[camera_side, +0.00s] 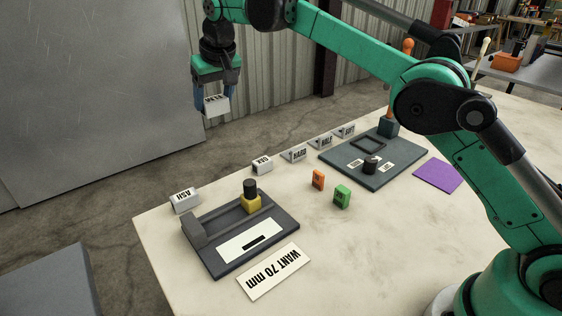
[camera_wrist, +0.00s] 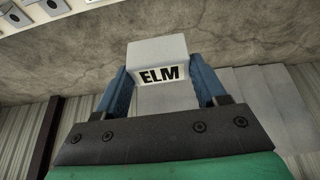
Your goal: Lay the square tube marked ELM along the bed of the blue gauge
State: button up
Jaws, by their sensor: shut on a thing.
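My gripper (camera_side: 213,97) is shut on the white square tube marked ELM (camera_side: 216,106), held high in the air beyond the table's far left edge. In the wrist view, the ELM tube (camera_wrist: 158,50) sits between the two blue fingers, its black lettering facing the camera. A dark slate gauge (camera_side: 272,237) stands at the table's left end, with a grey end block (camera_side: 194,231), a yellow block with a black knob (camera_side: 251,202) and a white strip. Its bed, between end block and yellow block, looks empty. The gauge is below and right of my gripper in the picture, well apart from it.
White pieces marked ASH (camera_side: 184,200) and FIR (camera_side: 262,165) lie behind the gauge. A WANT 70 mm card (camera_side: 274,272) lies before it. Orange (camera_side: 318,180) and green (camera_side: 342,196) blocks stand mid-table. A second dark plate (camera_side: 345,177) with an upright handle and a purple mat (camera_side: 438,176) are right.

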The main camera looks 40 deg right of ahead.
jog(key=shift+s+r, duration=0.1)
jog(key=shift+r, duration=0.55)
jog(key=shift+a+f, duration=0.2)
jog(key=shift+a, duration=0.2)
jog(key=shift+s+a+f, duration=0.95)
jog(key=shift+s+f, duration=0.75)
jog(key=shift+f, duration=1.25)
jog(key=shift+s+a+f, duration=0.9)
jog(key=shift+s+f, duration=0.85)
jog(key=shift+f, duration=1.25)
jog(key=shift+s+a+f, duration=0.95)
jog(key=shift+s+f, duration=0.75)
jog(key=shift+f, duration=1.25)
jog(key=o, duration=1.3)
